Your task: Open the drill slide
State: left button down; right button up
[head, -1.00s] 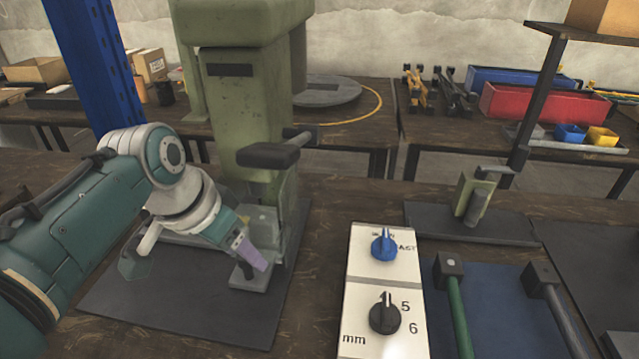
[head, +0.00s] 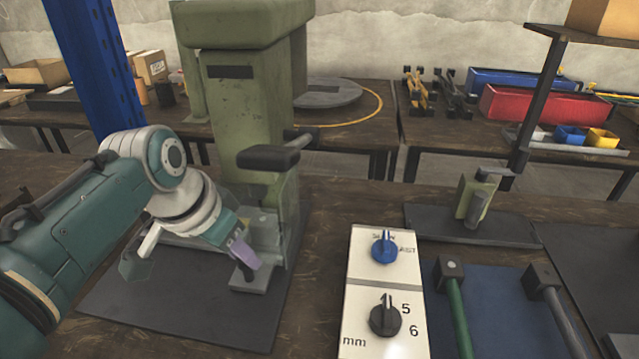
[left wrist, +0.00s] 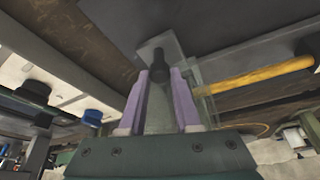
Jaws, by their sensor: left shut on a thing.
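The tall green press (head: 245,110) stands on a dark plate at left centre in the head view, with a grey block (head: 265,232) low at its front. My left gripper (head: 244,256), with lilac fingers, is low in front of the press, beside this block. It is shut on a dark knob (left wrist: 158,58), which shows between and beyond the fingers in the left wrist view. The knob's lower part and its link to the press are hidden by the fingers. A clear panel (head: 291,225) stands beside the block. My right gripper is not in view.
A white control panel (head: 365,285) with a blue and a black dial stands right of the press. A small green device (head: 476,197) sits on a dark plate farther right. A green-handled bar (head: 455,305) lies on a blue mat. A black-padded lever (head: 268,157) overhangs the gripper's area.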

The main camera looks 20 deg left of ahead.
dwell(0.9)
pick_arm(q)
jog(key=shift+s+r+p, duration=0.15)
jog(key=shift+s+p, duration=0.05)
jog(key=shift+p, duration=0.2)
jog(key=s+p, duration=0.1)
jog(key=s+d+p, duration=0.1)
jog(key=s+p, duration=0.3)
jog(key=shift+s+d+r, duration=0.1)
jog(key=shift+d+r, duration=0.05)
jog(key=shift+r, duration=0.2)
jog(key=s+p, duration=0.1)
jog(key=s, duration=0.1)
jog(key=s+d+p, duration=0.1)
jog(key=s+p, duration=0.1)
jog(key=s+f+p, duration=0.1)
jog(key=s, duration=0.2)
jog(key=shift+s+d, duration=0.1)
jog(key=shift+d, duration=0.3)
jog(key=c, duration=0.6)
grip_release()
jog(key=shift+r, duration=0.1)
